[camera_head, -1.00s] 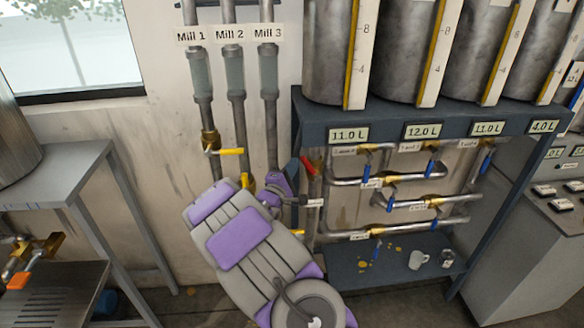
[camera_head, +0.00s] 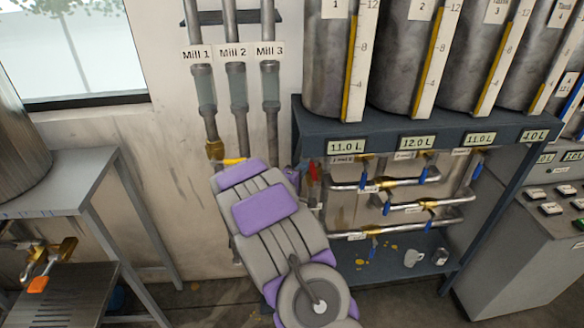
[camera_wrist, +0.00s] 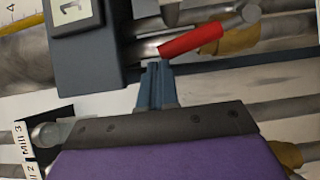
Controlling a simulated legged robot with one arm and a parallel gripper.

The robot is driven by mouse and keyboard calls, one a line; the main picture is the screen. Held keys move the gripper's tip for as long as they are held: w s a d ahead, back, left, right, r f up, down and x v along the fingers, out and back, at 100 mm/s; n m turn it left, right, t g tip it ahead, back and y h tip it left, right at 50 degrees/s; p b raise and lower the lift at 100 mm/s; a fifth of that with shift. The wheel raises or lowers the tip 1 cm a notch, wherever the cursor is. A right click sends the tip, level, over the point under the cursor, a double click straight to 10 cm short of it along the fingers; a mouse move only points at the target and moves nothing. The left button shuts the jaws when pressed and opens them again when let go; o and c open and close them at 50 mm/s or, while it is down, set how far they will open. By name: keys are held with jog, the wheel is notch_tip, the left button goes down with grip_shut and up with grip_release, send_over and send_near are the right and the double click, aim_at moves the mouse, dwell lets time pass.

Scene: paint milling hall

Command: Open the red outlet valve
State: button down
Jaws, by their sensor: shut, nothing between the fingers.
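The red outlet valve handle (camera_head: 314,172) shows beside the left leg of the tank rack in the head view, partly covered by my arm. In the wrist view the red handle (camera_wrist: 192,40) lies slanted across the upper middle, with a brass valve body (camera_wrist: 228,42) behind its right part. My gripper (camera_wrist: 158,66) is shut and empty. Its fingertips appear just below the left end of the red handle; whether they touch it I cannot tell. In the head view my gripper is mostly hidden behind my arm.
A dark blue rack (camera_head: 420,118) carries several tanks, with blue-handled valves (camera_head: 424,172) on pipes below. A yellow handle (camera_head: 234,161) is on the mill pipes behind my arm. A steel table (camera_head: 60,185) stands left and a control cabinet (camera_head: 520,240) right.

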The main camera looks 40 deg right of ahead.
jog(key=shift+s+d+r+m+g+y+p, duration=0.15)
jog(key=shift+s+d+r+m+y+p, duration=0.2)
jog(key=shift+d+m+p, duration=0.3)
jog(key=shift+s+d+r+m+g+y+p, duration=0.15)
jog(key=shift+s+d+m+y+p, duration=0.35)
jog(key=shift+p, duration=0.3)
jog(key=shift+w, duration=0.15)
